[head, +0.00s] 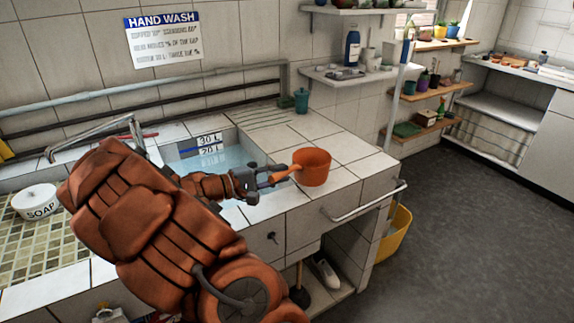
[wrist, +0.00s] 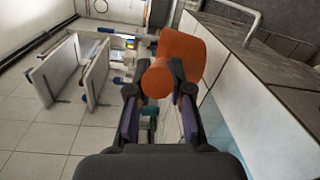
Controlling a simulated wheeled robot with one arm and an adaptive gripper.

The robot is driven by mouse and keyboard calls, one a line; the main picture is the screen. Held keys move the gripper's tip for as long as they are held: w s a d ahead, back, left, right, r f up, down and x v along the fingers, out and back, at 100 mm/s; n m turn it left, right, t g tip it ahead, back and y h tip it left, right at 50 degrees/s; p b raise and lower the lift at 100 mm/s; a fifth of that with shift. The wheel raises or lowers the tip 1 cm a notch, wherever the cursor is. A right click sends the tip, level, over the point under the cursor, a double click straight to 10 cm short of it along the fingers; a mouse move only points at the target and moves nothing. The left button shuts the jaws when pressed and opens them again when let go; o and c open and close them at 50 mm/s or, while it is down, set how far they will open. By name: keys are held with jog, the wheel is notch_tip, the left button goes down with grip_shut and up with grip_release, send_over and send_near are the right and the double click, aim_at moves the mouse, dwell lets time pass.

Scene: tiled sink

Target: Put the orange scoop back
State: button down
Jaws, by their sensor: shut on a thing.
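The orange scoop (head: 313,167) is a round cup with a short handle. In the head view it is over the tiled counter (head: 335,190), right of the sink basin. I cannot tell whether its base touches the tiles. My gripper (head: 272,179) is shut on the handle, which points left toward it. In the wrist view my gripper (wrist: 158,84) has a finger on each side of the handle, and the scoop's cup (wrist: 184,50) shows beyond it. My arm hides part of the basin.
The basin (head: 215,160) holds water beside level marks. A teal cup (head: 301,101) stands at the counter's back. A white soap bowl (head: 38,202) is at left. A metal rail (head: 365,203) runs along the front edge, above a yellow bucket (head: 394,233). The floor at right is clear.

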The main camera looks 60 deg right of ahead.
jog(key=p, duration=0.2)
send_near(296, 160)
jog(key=s+d+r, duration=0.2)
jog(key=d+r, duration=0.1)
jog(key=d, duration=0.1)
jog(key=shift+s+d+f+p, duration=0.15)
jog(key=shift+f+p, duration=0.45)
jog(key=shift+f, duration=1.2)
jog(key=c, duration=1.1)
grip_release()
jog(key=shift+o, duration=0.2)
jog(key=b+v, duration=0.2)
jog(key=v, duration=1)
